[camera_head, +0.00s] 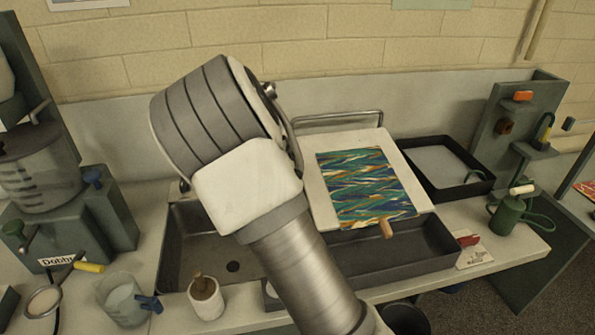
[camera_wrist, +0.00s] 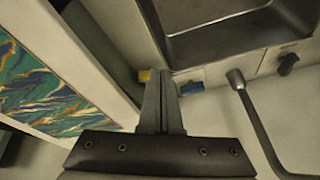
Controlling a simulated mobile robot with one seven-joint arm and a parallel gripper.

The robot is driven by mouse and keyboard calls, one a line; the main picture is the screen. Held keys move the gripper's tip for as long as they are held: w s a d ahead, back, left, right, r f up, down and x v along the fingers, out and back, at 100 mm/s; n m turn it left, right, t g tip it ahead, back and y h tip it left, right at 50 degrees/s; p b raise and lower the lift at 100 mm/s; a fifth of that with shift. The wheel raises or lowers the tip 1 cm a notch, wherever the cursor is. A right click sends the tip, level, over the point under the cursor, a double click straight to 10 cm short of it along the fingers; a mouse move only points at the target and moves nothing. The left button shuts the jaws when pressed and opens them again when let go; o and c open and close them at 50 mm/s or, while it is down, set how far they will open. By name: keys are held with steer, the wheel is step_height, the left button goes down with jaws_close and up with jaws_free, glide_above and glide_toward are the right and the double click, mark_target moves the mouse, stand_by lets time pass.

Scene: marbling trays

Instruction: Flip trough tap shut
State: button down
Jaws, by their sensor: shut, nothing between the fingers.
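My gripper (camera_wrist: 159,72) points at the rim of a grey basin, its fingers together and empty. In the wrist view a blue piece (camera_wrist: 192,88) lies just right of the fingertips, and a small yellow piece (camera_wrist: 143,75) shows at their left. A dark knob (camera_wrist: 288,63) and a bent metal tube (camera_wrist: 258,118) are farther right. I cannot tell which of these belongs to the trough tap, or whether the fingers touch any. In the head view the dark trough (camera_head: 185,240) lies under my arm, which hides my fingers and part of the trough's back edge.
A white board with a marbled sheet (camera_head: 365,185) lies over the trough's right half; a metal rail (camera_head: 338,117) stands behind it. A black tray (camera_head: 440,165) and green watering can (camera_head: 508,215) are at right. A jug (camera_head: 122,300) and white pot (camera_head: 206,300) stand in front.

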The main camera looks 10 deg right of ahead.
steer(key=shift+g+h, duration=0.6)
steer(key=x, duration=0.3)
steer(key=d+p+x, duration=0.1)
steer(key=x, duration=0.3)
steer(key=w+d+p+x, duration=0.1)
steer(key=x, duration=0.2)
steer(key=shift+w+d+r+p, duration=0.1)
steer(key=shift+w+d+p, duration=0.25)
steer(key=shift+w, duration=0.5)
steer(key=shift+w+d+r+p, duration=0.1)
steer(key=shift+w+d, duration=0.35)
steer(key=shift+w, duration=0.4)
steer(key=shift+w+d, duration=0.1)
steer(key=shift+f, duration=0.1)
steer(key=shift+w+d+f+b, duration=0.1)
steer(key=shift+b, duration=0.35)
steer(key=shift+d, duration=0.1)
